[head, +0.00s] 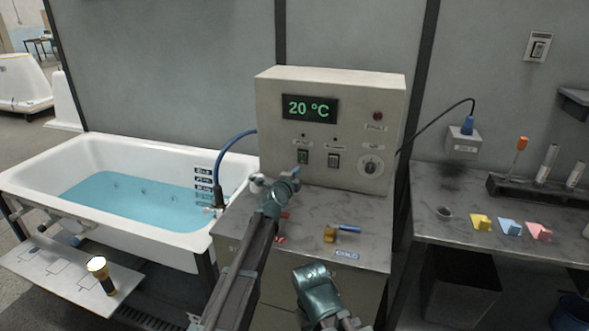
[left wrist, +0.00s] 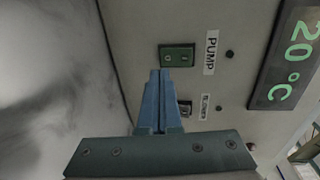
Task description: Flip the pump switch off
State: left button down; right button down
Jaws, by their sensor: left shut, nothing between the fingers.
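The pump switch (head: 303,157) is a dark green rocker on the front of the beige control box (head: 330,88). In the left wrist view the pump switch (left wrist: 178,56) sits beside its "PUMP" label (left wrist: 211,52). My left gripper (head: 299,173) is shut and empty, just below the switch in the head view. In the left wrist view its blue fingertips (left wrist: 160,73) are together at the switch's lower edge; I cannot tell whether they touch it. Part of my right arm shows at the bottom of the head view, but I see no right fingertips.
A second switch (head: 334,160) and a dial (head: 370,166) sit right of the pump switch. The display (head: 310,108) reads 20 °C. A blue-handled valve (head: 343,229) is on the grey counter below. A water-filled bathtub (head: 90,152) stands at left.

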pick_arm(q)
jog(key=s+a, duration=0.1)
jog(key=s, duration=0.2)
jog(key=s+a+f, duration=0.1)
jog(key=s, duration=0.2)
jog(key=s+b, duration=0.1)
jog(key=s, duration=0.2)
jog(key=shift+a+f, duration=0.2)
jog(key=shift+a, duration=0.2)
jog(key=shift+w, duration=0.1)
